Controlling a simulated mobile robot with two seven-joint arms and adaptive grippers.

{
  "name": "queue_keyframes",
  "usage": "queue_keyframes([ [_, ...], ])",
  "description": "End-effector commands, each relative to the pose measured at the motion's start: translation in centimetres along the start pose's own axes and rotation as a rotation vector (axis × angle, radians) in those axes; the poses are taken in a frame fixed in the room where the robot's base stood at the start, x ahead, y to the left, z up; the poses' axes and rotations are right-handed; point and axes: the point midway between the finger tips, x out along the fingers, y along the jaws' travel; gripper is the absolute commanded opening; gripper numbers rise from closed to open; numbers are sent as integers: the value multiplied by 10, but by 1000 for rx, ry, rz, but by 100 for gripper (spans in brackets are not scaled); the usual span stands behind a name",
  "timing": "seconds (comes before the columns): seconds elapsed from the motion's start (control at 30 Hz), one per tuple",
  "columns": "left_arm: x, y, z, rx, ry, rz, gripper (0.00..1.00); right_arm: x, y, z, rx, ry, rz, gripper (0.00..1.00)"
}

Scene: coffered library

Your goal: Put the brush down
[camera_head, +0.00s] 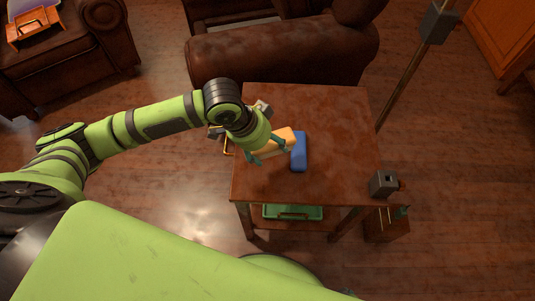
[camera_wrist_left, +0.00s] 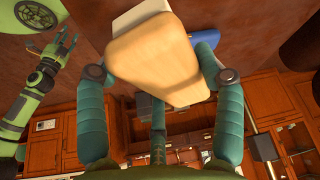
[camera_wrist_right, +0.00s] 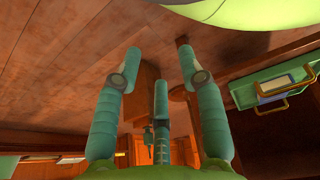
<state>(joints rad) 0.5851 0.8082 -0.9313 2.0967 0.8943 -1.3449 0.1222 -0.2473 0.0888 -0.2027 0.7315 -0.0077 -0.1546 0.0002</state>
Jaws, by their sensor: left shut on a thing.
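My left gripper is shut on the brush from both sides. I cannot tell whether the brush touches the tabletop.
A blue block (camera_head: 299,153) lies on the table just right of the brush. The table's right and front parts are clear. A green tray (camera_head: 293,212) sits on the lower shelf. A brown leather armchair (camera_head: 285,55) stands behind the table.

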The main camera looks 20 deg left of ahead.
Motion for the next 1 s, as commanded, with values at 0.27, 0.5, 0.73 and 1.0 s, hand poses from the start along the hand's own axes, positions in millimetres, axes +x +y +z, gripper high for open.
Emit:
queue_keyframes([
  [0.27,26,-1,8,-2,-2,1,42,6,11,-10,-3,26,15,40],
  [0.5,40,-1,13,1,1,-2,42,7,10,-17,-3,44,14,40],
  [0.73,42,-1,14,0,0,-1,42,7,7,-17,-1,44,10,40],
  [1.0,50,0,17,-1,0,-1,42,6,5,-15,-2,37,7,40],
])
